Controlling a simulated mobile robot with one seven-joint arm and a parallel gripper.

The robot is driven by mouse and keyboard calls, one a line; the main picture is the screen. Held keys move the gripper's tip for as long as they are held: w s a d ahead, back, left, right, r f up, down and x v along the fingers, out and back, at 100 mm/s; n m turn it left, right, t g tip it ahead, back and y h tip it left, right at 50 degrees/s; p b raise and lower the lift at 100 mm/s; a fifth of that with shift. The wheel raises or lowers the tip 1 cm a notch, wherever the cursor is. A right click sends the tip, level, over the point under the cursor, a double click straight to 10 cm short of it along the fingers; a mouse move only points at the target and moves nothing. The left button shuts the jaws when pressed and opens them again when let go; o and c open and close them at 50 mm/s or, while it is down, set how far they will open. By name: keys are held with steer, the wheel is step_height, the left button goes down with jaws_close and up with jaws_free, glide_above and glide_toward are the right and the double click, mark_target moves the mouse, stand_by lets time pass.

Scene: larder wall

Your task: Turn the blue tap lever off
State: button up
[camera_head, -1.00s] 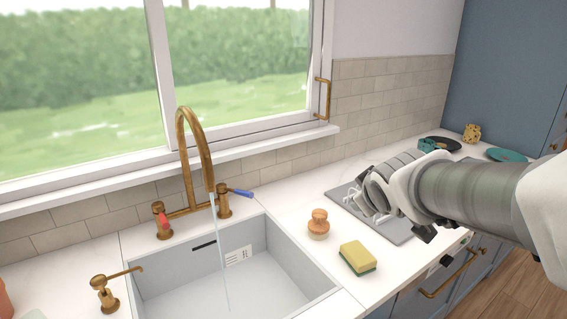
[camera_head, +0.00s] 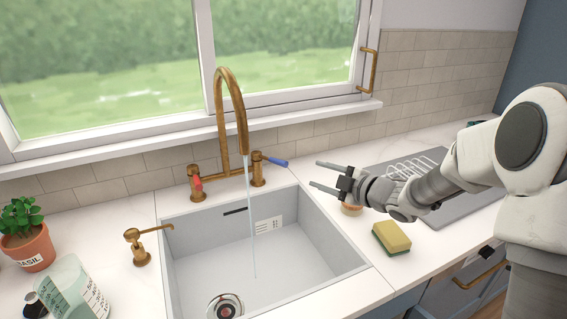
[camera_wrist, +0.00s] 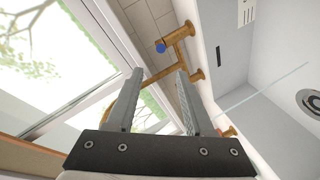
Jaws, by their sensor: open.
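The blue tap lever (camera_head: 276,161) sticks out to the right from the top of the right valve of the brass tap (camera_head: 223,120). In the wrist view the blue lever (camera_wrist: 160,47) shows end-on as a small blue tip, beyond the fingertips. A red lever (camera_head: 198,183) is on the left valve. Water (camera_head: 250,220) runs from the spout into the sink. My gripper (camera_head: 318,174) is open and empty, to the right of the blue lever and apart from it, with its fingers pointing left. Its open fingers (camera_wrist: 158,74) also show in the wrist view.
The grey sink (camera_head: 320,232) lies in front of the tap. A yellow sponge (camera_head: 392,236) and a partly hidden orange-brown object (camera_head: 351,210) are below my arm. A drying rack (camera_head: 412,168) is behind it. A soap dispenser (camera_head: 139,248) and a basil pot (camera_head: 33,248) stand at left.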

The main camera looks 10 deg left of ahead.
mark_target(278, 162)
steer(key=x, duration=1.7)
steer(key=shift+a, duration=0.35)
steer(key=shift+c, duration=0.3)
jaws_close()
stand_by(0.4)
